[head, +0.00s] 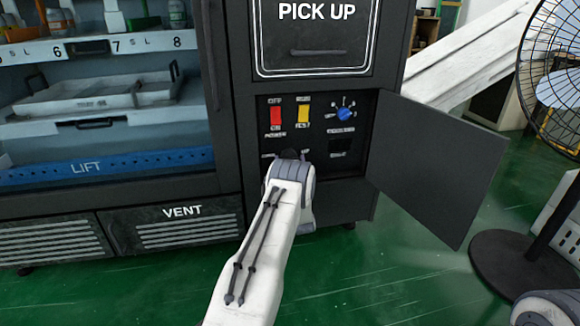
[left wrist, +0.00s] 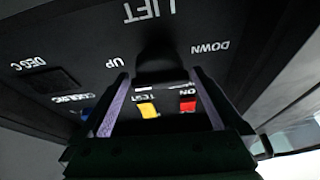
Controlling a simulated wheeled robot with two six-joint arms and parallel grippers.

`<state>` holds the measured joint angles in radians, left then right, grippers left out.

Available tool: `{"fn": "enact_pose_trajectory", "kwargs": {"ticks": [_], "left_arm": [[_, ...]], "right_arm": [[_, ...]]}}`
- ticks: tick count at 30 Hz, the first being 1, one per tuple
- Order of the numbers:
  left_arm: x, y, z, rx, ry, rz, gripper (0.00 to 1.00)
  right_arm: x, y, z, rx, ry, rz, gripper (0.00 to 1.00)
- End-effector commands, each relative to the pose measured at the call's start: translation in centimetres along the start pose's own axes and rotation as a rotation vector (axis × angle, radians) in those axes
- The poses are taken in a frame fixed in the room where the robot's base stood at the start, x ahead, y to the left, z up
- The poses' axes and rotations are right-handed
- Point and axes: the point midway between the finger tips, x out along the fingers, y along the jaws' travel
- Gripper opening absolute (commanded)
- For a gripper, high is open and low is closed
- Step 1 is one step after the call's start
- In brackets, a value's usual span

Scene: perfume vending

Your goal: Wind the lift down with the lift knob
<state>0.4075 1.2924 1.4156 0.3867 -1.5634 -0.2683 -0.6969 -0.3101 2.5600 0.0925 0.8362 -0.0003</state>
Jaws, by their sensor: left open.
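The lift knob (left wrist: 160,62) is a dark knob on the black control panel. In the left wrist view it sits under the LIFT label, between the UP and DOWN labels. My left gripper (left wrist: 158,98) is open, its two fingers spread on either side below the knob; contact cannot be told. In the head view my left arm reaches the panel, and its wrist hides the knob and my fingers. The blue LIFT bar (head: 105,167) runs low behind the glass, with a white tray (head: 100,95) above it. My right gripper is not in view.
The panel also holds a red power switch (head: 276,116), a yellow test switch (head: 303,113) and a blue dial (head: 344,114). The panel door (head: 440,165) hangs open to the right. A fan (head: 560,95) stands farther right. Green floor lies in front.

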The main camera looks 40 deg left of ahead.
Motion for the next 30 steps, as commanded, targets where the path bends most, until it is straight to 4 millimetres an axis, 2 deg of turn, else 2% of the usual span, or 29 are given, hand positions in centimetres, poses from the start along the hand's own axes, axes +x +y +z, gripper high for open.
{"fn": "enact_pose_trajectory", "kwargs": {"ticks": [4,12,13,15,18,30], "left_arm": [[0.99,-0.04,0.01,0.0,0.001,0.0,1.0],[1.16,-0.02,-0.08,0.001,-0.001,0.001,1.0],[1.15,-0.01,-0.07,0.001,-0.001,0.001,0.92],[1.14,-0.01,-0.06,0.001,-0.001,0.001,0.66],[1.12,-0.02,-0.05,0.001,-0.001,0.001,0.33],[1.01,0.08,0.04,-0.076,-0.002,-0.031,0.33]], "right_arm": [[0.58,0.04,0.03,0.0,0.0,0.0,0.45],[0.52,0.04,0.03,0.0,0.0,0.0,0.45],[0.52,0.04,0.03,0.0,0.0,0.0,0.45],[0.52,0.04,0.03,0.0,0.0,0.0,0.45],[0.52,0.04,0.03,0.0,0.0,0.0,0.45],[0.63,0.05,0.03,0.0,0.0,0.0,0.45]]}}
